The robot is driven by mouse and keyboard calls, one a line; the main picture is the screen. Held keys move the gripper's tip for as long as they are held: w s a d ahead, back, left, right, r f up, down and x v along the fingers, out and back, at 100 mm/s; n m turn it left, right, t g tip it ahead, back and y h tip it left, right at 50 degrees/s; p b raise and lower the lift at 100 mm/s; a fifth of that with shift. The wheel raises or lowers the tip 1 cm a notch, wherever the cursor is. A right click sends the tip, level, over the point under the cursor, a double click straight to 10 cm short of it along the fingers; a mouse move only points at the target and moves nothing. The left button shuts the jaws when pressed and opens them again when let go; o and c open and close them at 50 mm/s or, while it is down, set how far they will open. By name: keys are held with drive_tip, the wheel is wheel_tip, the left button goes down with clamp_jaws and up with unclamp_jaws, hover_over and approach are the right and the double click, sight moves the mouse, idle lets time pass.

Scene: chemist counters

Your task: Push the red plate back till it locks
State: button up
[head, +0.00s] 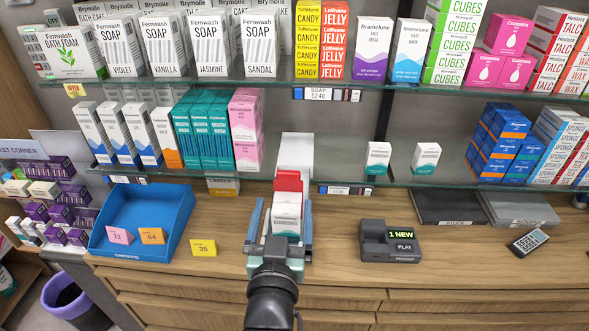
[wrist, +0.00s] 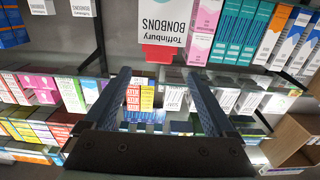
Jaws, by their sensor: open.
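The red plate (head: 290,182) stands behind white bonbon boxes (head: 287,217) at the front of a pale upright track (head: 297,150) on the wooden counter. In the wrist view the red plate (wrist: 160,53) shows as a small red strip at the edge of a bonbon box (wrist: 165,22). My gripper (head: 282,198) is open, with one blue finger on each side of the boxes as seen from the head. In the wrist view its fingertips (wrist: 158,73) are spread with nothing between them. I cannot tell whether a finger touches a box or the plate.
A blue tray (head: 145,205) with price cards and a yellow card (head: 203,248) lie left. A glass shelf (head: 340,178) with boxes overhangs the counter's back. Bare counter lies between these.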

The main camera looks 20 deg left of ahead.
sight(288, 178)
drive_tip(key=p+x, duration=0.1)
drive_tip(key=x, duration=0.8)
drive_tip(key=shift+w+p, duration=0.4)
clamp_jaws()
